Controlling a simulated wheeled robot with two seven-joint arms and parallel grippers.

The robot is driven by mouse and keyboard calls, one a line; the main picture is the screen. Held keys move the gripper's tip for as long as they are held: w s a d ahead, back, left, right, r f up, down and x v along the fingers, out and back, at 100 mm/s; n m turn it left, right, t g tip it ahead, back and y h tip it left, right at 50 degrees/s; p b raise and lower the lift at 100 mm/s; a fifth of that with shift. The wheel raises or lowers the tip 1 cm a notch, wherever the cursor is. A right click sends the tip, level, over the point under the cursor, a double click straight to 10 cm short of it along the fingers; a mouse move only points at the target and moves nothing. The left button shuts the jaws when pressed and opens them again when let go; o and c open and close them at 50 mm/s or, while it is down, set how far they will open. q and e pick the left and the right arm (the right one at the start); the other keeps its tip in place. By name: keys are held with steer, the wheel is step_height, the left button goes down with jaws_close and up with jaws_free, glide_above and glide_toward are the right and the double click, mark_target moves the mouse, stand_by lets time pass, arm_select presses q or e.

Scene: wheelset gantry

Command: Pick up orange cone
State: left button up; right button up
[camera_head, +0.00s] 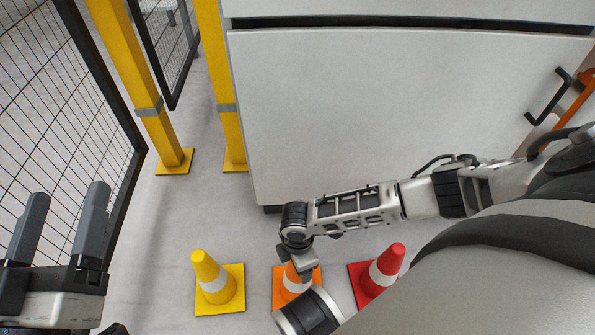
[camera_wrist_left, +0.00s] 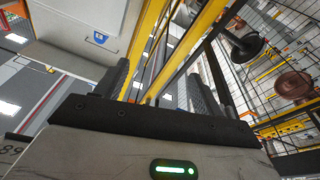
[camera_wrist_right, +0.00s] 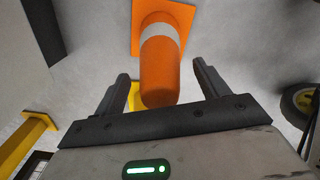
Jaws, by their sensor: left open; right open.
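The orange cone (camera_head: 292,281), with a white band and square base, stands on the floor between the yellow cone (camera_head: 212,280) and the red cone (camera_head: 382,270). My right arm partly hides it in the head view. In the right wrist view the orange cone (camera_wrist_right: 160,70) lies between the spread fingers of my right gripper (camera_wrist_right: 160,72), its tip toward the palm. The gripper is open, and I see no finger contact. My left gripper (camera_head: 67,195) is open and empty at the far left, away from the cones; its fingers also show in the left wrist view (camera_wrist_left: 158,70).
A large white cabinet (camera_head: 380,110) stands behind the cones. Yellow posts (camera_head: 140,90) and a black mesh fence (camera_head: 60,110) are at the left. A dark wheel (camera_wrist_right: 302,103) shows at the right wrist view's edge. Grey floor is clear left of the yellow cone.

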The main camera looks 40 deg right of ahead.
steer(key=shift+f, duration=0.45)
steer(key=shift+r, duration=0.15)
jaws_close()
